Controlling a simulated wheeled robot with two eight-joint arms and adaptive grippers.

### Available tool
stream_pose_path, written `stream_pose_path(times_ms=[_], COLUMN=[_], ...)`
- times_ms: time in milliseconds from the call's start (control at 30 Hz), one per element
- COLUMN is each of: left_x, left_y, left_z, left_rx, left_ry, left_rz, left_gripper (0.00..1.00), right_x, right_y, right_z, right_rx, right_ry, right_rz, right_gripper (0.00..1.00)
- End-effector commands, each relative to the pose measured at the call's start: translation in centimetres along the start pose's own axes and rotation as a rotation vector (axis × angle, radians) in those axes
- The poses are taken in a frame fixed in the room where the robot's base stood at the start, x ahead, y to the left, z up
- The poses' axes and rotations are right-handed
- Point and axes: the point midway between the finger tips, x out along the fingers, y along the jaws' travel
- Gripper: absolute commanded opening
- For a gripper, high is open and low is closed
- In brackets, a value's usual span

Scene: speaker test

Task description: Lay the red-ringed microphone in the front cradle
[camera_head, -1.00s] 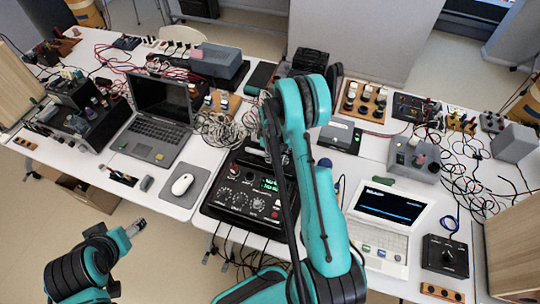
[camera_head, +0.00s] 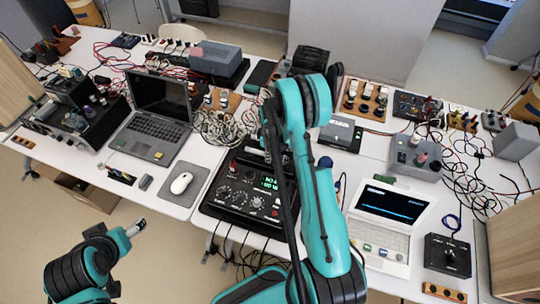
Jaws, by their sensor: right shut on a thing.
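My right arm reaches up the middle of the head view and bends over behind the black mixer. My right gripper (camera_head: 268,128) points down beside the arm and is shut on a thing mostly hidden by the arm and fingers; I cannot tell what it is. I cannot make out the red-ringed microphone or the front cradle. A dark bar-like part lies at the far edge of the mixer (camera_head: 228,196), partly behind my arm. My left gripper (camera_head: 136,228) is low at the left, over the floor and away from the table; its jaws are too small to read.
The table is crowded. A laptop (camera_head: 150,132), mouse (camera_head: 181,183) and tangled cables (camera_head: 220,128) are left of my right arm. A wooden rack (camera_head: 365,100) stands behind.

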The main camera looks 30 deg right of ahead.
Motion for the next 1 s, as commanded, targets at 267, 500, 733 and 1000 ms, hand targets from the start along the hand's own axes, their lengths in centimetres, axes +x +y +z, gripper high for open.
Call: stream_pose_path(times_ms=[267,500,733,1000], left_x=[0.42,0.39,0.56,0.56], left_y=[0.0,0.0,0.0,0.0], left_z=[0.31,0.28,0.41,0.4], left_rx=[0.0,0.0,0.0,0.0], left_ry=[0.0,0.0,0.0,0.0], left_rz=[0.0,0.0,0.0,0.0], left_gripper=[0.71,0.71,0.71,0.71], right_x=[0.05,0.0,0.17,0.15], right_y=[-0.01,-0.01,-0.01,-0.01], right_z=[-0.07,-0.07,-0.06,-0.06], right_rx=[0.0,0.0,0.0,0.0], right_ry=[0.0,0.0,0.0,0.0], right_rz=[0.0,0.0,0.0,0.0], right_gripper=[0.0,0.0,0.0,0.22])
